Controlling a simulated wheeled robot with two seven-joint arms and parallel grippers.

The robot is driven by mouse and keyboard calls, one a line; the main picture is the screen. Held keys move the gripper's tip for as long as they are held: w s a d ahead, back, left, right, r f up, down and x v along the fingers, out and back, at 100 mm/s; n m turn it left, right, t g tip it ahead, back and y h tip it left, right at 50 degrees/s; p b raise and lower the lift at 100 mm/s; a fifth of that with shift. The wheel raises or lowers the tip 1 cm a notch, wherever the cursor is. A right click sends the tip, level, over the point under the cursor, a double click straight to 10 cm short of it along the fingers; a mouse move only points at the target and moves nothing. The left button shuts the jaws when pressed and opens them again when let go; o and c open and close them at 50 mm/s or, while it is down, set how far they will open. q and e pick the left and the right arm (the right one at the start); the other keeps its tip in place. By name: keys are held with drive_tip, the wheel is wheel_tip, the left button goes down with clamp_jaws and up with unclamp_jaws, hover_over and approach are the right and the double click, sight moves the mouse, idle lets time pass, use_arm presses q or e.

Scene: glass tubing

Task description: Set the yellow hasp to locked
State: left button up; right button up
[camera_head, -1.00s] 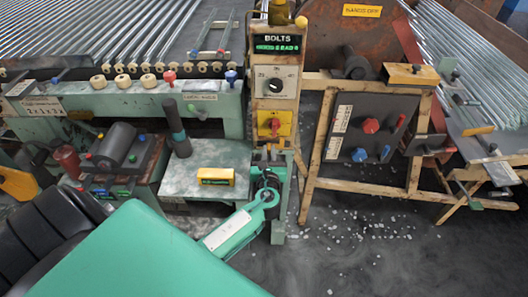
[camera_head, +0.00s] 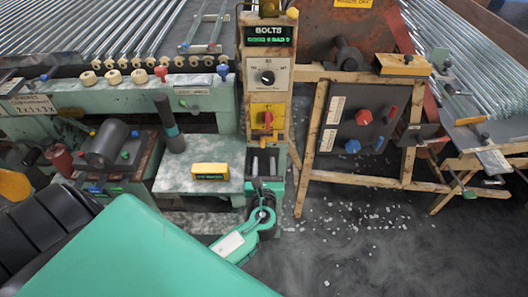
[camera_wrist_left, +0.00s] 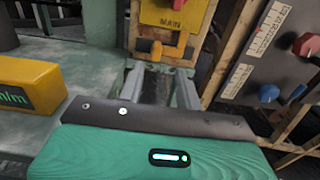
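A yellow switch panel (camera_head: 267,117) with a red handle is on the wooden post; it also shows in the left wrist view (camera_wrist_left: 176,14), marked MAIN. Just under it is a small yellow-orange fitting with a rounded knob (camera_wrist_left: 156,50), which may be the yellow hasp; whether it is locked I cannot tell. My left gripper (camera_head: 263,163) is below the panel, pointing at the post. Its two grey fingers (camera_wrist_left: 159,84) stand apart with nothing between them, short of the fitting. My right gripper is not in view.
A yellow box with a green display (camera_head: 210,171) sits on the bench left of my left gripper. A wood-framed board with a red knob (camera_head: 364,117) and a blue knob (camera_head: 353,146) stands to the right. White bits (camera_head: 345,215) litter the floor there.

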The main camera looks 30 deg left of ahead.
use_arm(q)
drive_tip(key=v, duration=0.6)
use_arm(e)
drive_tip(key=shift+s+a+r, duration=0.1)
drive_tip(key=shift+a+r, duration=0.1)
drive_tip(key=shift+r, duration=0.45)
